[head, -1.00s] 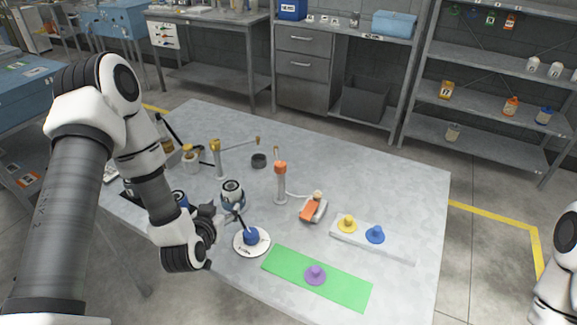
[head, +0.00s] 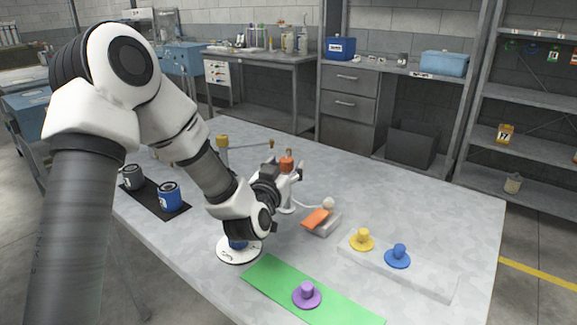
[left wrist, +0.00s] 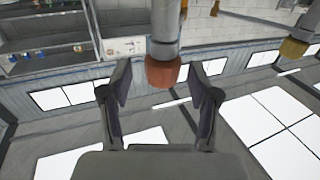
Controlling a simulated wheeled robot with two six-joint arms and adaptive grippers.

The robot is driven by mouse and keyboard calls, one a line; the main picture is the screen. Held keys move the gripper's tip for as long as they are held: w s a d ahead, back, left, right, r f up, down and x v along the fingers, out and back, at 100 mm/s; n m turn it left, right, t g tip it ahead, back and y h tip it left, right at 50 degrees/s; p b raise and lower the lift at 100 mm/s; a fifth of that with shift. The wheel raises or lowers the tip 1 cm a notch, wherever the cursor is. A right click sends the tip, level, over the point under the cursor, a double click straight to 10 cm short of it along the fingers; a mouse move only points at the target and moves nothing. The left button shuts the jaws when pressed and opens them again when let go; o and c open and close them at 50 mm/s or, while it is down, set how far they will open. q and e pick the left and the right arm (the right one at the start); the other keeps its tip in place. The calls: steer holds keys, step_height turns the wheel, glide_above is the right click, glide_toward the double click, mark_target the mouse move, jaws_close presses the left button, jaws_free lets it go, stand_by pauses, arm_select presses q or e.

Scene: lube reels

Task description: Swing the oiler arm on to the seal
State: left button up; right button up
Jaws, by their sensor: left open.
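My left gripper (head: 288,175) is at the orange-topped grey post (head: 287,163) near the middle of the table. In the left wrist view its two open fingers (left wrist: 160,100) stand on either side of the post's orange collar (left wrist: 163,70), with gaps visible. The gripper hides part of this post and its arm in the head view. Another post with a yellow top (head: 222,142) stands behind, its thin arm reaching right to a small tip (head: 271,143). I cannot tell which part is the seal. My right gripper is not in view.
A white disc (head: 238,255) with a blue knob lies below my left wrist. A green mat (head: 340,305) holds a purple knob (head: 306,294). A pale strip (head: 440,281) bears yellow (head: 362,239) and blue (head: 398,256) knobs. An orange-and-grey device (head: 317,218) lies right of the gripper.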

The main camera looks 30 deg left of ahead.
arm_select(q)
steer(key=shift+x, duration=1.05)
steer(key=shift+s+a, duration=0.1)
jaws_close()
steer(key=n+y, duration=0.1)
steer(key=y, duration=0.1)
steer(key=n+g+y, duration=0.1)
steer(key=shift+r+n+g+y+p, duration=0.15)
steer(key=shift+n+g+y+p, duration=0.15)
steer(key=shift+n+y, duration=0.1)
steer(key=shift+n+g+y+p, duration=0.3)
steer(key=shift+n+g+y, duration=0.65)
steer(key=shift+y, duration=0.35)
jaws_free()
